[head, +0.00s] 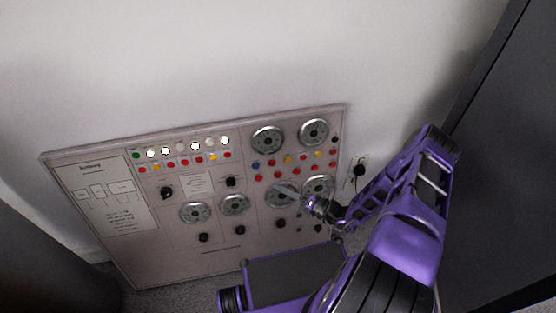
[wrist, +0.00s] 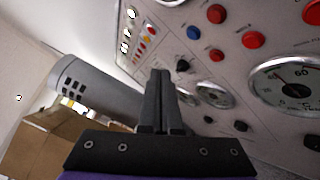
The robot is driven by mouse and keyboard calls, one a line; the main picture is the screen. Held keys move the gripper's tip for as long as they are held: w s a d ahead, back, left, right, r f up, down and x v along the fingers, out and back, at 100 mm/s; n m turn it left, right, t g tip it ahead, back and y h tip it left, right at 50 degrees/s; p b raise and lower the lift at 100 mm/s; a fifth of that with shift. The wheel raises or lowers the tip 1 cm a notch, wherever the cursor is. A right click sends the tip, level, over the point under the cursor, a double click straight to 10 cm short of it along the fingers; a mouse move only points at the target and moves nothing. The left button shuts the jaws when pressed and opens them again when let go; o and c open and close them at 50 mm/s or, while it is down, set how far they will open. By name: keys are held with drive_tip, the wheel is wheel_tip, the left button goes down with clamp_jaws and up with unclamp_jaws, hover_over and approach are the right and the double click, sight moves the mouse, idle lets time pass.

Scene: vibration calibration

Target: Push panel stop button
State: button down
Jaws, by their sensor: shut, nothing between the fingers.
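The control panel (head: 215,258) is a pale upright board low against the wall. It carries dials, dark knobs and rows of coloured buttons. I cannot read which one is the stop button. Several red buttons, such as one (head: 274,174), sit on the right half. In the wrist view a large red button (wrist: 253,40), another red one (wrist: 216,13) and a blue one (wrist: 193,33) show up close. My gripper (wrist: 161,73) is shut and empty, its fingertips near the panel face. In the head view my gripper (head: 283,186) overlaps the lower right dials; contact cannot be told.
A wall outlet with a black plug (head: 359,170) is right of the panel. A tall dark cabinet (head: 500,150) stands at the right, and another dark surface (head: 45,265) at lower left. Cardboard boxes (wrist: 40,150) and a grey cylindrical object (wrist: 95,92) show in the wrist view.

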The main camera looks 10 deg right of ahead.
sight(272, 164)
drive_tip(key=shift+d+m+t+h, duration=0.3)
drive_tip(key=shift+d+m+t, duration=0.4)
drive_tip(key=shift+m, duration=0.4)
drive_tip(key=shift+w+f, duration=0.1)
drive_tip(key=w+f+b, duration=0.1)
drive_tip(key=w+b, duration=0.3)
drive_tip(key=w, duration=0.4)
drive_tip(key=shift+w+f+b, duration=0.2)
drive_tip(key=shift+f+b, duration=0.1)
drive_tip(key=shift+w+f, duration=0.1)
idle(1.1)
drive_tip(key=shift+w+b, duration=0.3)
drive_tip(key=shift+b, duration=0.15)
